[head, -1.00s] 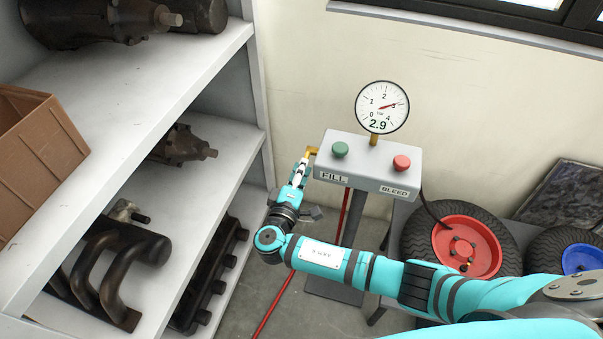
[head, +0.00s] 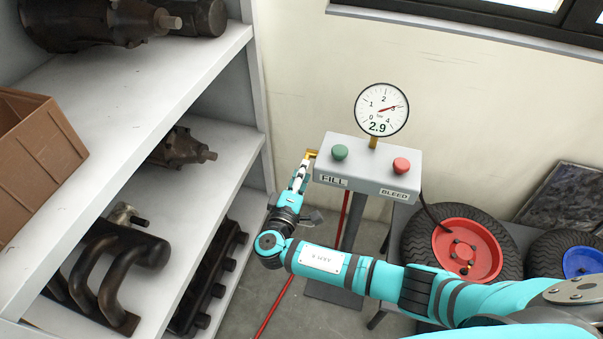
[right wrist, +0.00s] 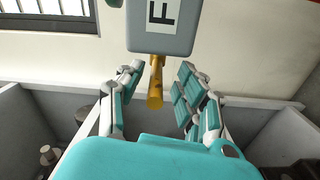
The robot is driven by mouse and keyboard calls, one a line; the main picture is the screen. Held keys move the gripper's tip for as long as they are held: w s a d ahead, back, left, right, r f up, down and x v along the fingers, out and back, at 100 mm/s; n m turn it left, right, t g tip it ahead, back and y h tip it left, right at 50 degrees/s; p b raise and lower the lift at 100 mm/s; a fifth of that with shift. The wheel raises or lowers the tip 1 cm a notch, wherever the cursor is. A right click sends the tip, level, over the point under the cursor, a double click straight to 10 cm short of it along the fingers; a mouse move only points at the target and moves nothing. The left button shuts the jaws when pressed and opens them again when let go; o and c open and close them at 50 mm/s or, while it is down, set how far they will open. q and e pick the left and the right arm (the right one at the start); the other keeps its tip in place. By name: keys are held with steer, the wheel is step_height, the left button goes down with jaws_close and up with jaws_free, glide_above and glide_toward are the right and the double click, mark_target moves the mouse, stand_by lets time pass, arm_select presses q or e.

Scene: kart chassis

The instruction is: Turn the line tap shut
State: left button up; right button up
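The line tap (head: 311,153) is a small brass fitting on the left side of the grey control box (head: 368,165). In the right wrist view the brass tap (right wrist: 156,82) sticks out from the box towards the camera. My right gripper (head: 304,165) is at the tap. In the right wrist view its two fingers (right wrist: 160,80) stand apart, one on each side of the tap, with gaps showing. The gauge (head: 381,110) on top of the box reads 2.9. My left gripper is not in view.
The box carries a green FILL button (head: 340,152) and a red BLEED button (head: 401,165). A shelf (head: 140,90) with metal parts and a brown crate (head: 45,165) stands at left. A red-rimmed wheel (head: 465,245) lies at right. A red hose (head: 275,305) runs below.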

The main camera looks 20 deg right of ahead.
steer(key=v, duration=1.2)
steer(key=shift+f, duration=0.1)
